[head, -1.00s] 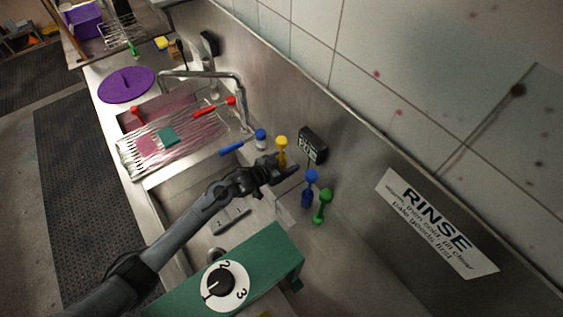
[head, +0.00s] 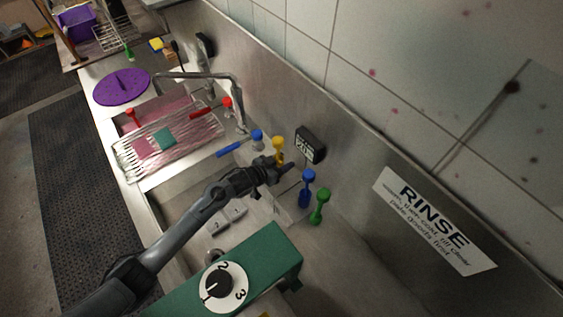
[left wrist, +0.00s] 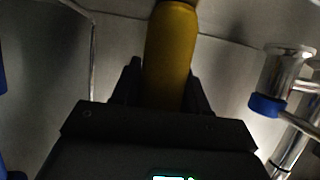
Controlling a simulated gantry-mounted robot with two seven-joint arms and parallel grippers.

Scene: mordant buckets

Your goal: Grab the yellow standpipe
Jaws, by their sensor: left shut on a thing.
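The yellow standpipe (head: 278,143) stands beside the sink near the back wall, its knobbed top showing in the head view. My left gripper (head: 286,167) is shut on it and hides its lower part. In the left wrist view the yellow shaft (left wrist: 170,55) sits between the two dark fingers of my left gripper (left wrist: 160,90). Its foot is hidden, so I cannot tell whether it is seated or lifted. My right gripper is not in view.
A blue standpipe (head: 307,188) and a green one (head: 320,207) stand to the right. A black box (head: 311,145) is on the wall close behind. A blue-capped fitting (head: 257,137) and the faucet (head: 236,95) are to the left. A green dial box (head: 262,262) is in front.

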